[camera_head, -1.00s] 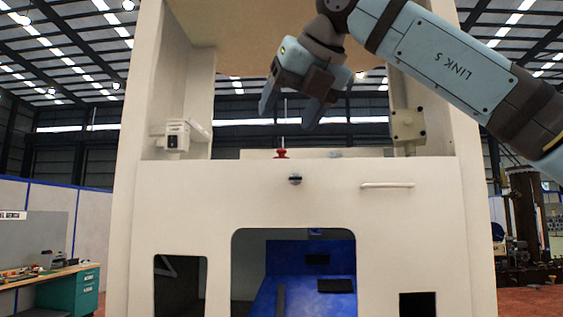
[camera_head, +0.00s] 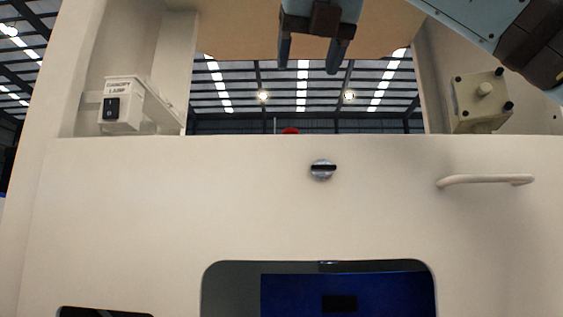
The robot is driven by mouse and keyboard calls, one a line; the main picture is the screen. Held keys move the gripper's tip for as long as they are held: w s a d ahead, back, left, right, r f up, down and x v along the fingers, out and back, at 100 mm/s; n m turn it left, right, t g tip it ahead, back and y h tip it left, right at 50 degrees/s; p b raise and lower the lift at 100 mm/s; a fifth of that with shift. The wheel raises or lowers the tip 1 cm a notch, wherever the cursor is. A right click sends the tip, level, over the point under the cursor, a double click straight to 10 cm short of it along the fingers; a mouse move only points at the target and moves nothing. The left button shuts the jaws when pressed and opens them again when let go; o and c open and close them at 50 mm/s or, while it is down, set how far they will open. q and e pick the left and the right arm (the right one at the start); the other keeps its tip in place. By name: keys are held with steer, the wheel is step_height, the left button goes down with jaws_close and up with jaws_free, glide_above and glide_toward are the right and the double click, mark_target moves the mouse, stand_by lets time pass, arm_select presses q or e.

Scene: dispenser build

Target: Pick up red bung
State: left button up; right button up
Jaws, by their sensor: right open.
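The red bung (camera_head: 290,131) shows only as a small red top just above the upper edge of the white front panel, with a thin upright rod beside it. Its lower part is hidden behind the panel. My right gripper (camera_head: 311,66) hangs from the top of the view, fingers pointing down and apart. It is open and empty, above the bung and slightly to its right in the picture. My left gripper is not in view.
The white cabinet panel (camera_head: 230,200) carries a round knob (camera_head: 323,170) and a handle (camera_head: 485,180). A switch box (camera_head: 122,106) is at left, a beige box (camera_head: 482,101) at right. Below is an opening with a blue interior (camera_head: 380,291). The upper bay between the side walls is open.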

mark_target(291, 129)
steer(key=p+x, duration=0.1)
steer(key=x, duration=0.1)
steer(key=shift+w+a+f, duration=0.1)
steer(key=shift+w+f, duration=0.1)
steer(key=x, duration=0.4)
steer(key=shift+w+f+p, duration=0.1)
steer(key=shift+w+p, duration=0.15)
steer(key=shift+p, duration=0.1)
steer(key=shift+w, duration=0.1)
steer(key=shift+w+a+f+p, duration=0.15)
steer(key=shift+w+f+p, duration=0.05)
steer(key=shift+f+p, duration=0.15)
steer(key=p+x, duration=0.1)
steer(key=x, duration=0.3)
steer(key=shift+f, duration=0.1)
steer(key=shift+w+f, duration=0.15)
steer(key=shift+w, duration=0.1)
steer(key=shift+s, duration=0.3)
steer(key=c, duration=0.3)
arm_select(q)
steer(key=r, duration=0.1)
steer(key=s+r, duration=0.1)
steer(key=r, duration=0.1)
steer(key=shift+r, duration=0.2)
arm_select(e)
steer(key=c, duration=0.6)
